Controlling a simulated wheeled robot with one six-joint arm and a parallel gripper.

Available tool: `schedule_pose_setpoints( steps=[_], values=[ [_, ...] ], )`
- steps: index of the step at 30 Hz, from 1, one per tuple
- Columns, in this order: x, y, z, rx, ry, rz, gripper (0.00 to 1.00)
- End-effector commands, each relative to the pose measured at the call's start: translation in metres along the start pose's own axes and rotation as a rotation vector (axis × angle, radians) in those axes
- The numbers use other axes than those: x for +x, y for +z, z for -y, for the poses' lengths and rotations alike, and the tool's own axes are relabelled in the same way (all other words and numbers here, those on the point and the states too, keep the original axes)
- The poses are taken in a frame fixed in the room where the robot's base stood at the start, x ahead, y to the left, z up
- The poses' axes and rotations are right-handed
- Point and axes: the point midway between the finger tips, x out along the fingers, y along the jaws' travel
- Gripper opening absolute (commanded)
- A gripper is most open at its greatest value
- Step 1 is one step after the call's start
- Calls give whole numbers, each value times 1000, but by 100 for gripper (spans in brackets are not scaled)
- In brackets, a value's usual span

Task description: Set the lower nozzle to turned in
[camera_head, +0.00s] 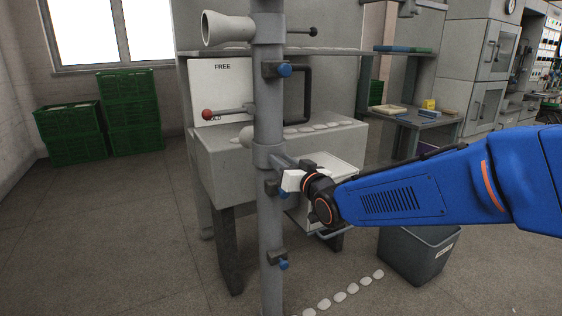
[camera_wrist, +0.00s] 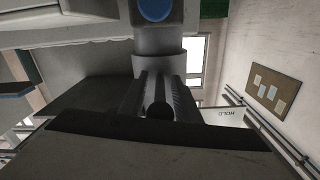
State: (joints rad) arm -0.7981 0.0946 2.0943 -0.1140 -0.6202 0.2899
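The lower nozzle's grey collar (camera_head: 268,156) sits around the upright grey pipe (camera_head: 268,100). A short grey tube (camera_head: 284,162) runs from the collar toward the right and meets my gripper (camera_head: 294,180). My gripper is pale at its end, close beside the pipe, and hides the outer part of the lower nozzle. In the wrist view, a grey cylinder (camera_wrist: 158,68) and a dark round end (camera_wrist: 158,110) show just beyond a wide pale piece with a dark band. I cannot tell whether my fingers are closed on anything. The upper nozzle (camera_head: 228,30) flares to the left.
Blue-knobbed clamps (camera_head: 284,70) stick out from the pipe. A red-balled lever (camera_head: 208,114) stands by the FREE and HOLD panel (camera_head: 216,82). A grey bin (camera_head: 418,258) stands below my arm. Green crates (camera_head: 130,112) are at the far left. The left floor is clear.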

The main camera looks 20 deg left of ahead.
Motion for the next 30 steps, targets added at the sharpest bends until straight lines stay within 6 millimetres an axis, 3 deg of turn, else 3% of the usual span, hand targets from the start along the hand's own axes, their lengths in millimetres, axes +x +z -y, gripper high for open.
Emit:
schedule_pose_setpoints(
  steps=[12, 16, 30],
  values=[
    [8, 0, 0, 0, 0, -1, 30],
    [7, 0, 0, 0, 0, -1, 1],
    [8, -2, -5, -2, -54, 7, 0]
  ],
)
